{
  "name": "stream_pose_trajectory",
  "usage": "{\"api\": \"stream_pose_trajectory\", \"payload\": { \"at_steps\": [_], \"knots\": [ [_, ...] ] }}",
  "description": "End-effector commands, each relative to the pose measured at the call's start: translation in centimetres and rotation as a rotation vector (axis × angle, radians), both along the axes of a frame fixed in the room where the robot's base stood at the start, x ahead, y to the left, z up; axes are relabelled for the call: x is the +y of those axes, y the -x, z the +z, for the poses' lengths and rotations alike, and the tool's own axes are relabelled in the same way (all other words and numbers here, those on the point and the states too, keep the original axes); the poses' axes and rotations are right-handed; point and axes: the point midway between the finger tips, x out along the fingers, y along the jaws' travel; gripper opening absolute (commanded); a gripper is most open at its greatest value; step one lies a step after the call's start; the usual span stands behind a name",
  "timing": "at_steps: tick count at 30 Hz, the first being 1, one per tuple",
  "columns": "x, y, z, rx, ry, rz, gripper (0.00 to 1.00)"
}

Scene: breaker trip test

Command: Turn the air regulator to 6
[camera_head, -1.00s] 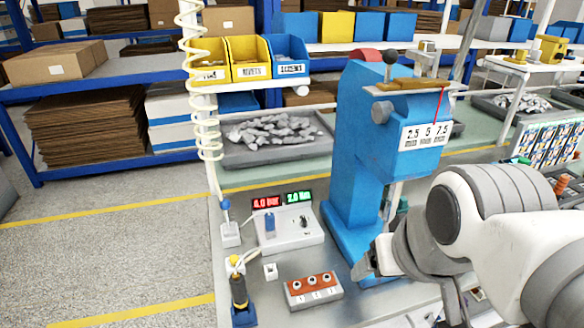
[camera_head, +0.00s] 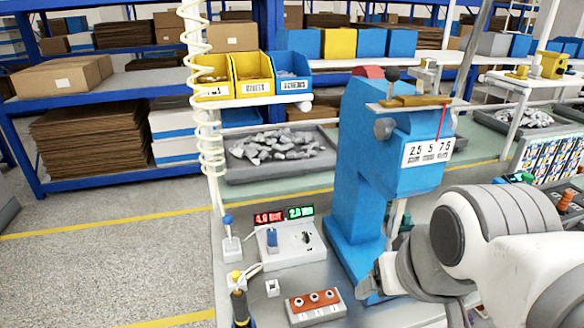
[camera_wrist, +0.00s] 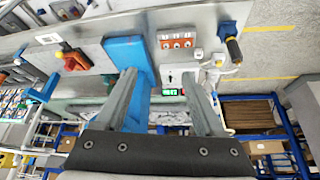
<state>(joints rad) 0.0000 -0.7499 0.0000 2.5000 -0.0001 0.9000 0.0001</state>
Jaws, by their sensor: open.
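A white console (camera_head: 297,251) stands on the bench left of the blue press. It carries a red display (camera_head: 268,218), which seems to read 4.0 bar, and a green display (camera_head: 301,212). A blue knob (camera_head: 272,238) sits below the red display and a small dark knob (camera_head: 306,237) below the green one. Which knob is the air regulator is not labelled legibly. My gripper (camera_head: 371,280) is at the foot of the press, right of the console and apart from it. In the wrist view my gripper (camera_wrist: 160,82) is open and empty, with the green display (camera_wrist: 170,92) beyond its fingers.
The blue press (camera_head: 360,170) stands close beside my gripper. An orange-topped block with several buttons (camera_head: 315,303) lies in front of the console. A yellow-and-black tool (camera_head: 239,300) and a blue-topped fitting (camera_head: 230,240) stand left of it. A coiled hose (camera_head: 205,110) hangs above.

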Motion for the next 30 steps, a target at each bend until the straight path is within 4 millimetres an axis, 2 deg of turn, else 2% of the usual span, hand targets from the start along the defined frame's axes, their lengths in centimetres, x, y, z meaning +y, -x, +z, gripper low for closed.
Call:
{"api": "stream_pose_trajectory", "payload": {
  "at_steps": [1,5,11,20,26,30],
  "knots": [
    [0.0,-0.1,0.0,0.001,0.001,0.000,0.60],
    [-0.1,-1.2,-0.1,0.016,0.020,-0.001,0.36],
    [-0.1,-6.0,-0.6,0.061,0.099,-0.012,0.00],
    [1.8,-15.4,-2.9,0.090,0.232,-0.020,0.00],
    [4.5,-21.9,-6.1,0.082,0.312,-0.015,0.00],
    [7.1,-26.3,-9.1,0.066,0.360,-0.006,0.00]
  ]
}}
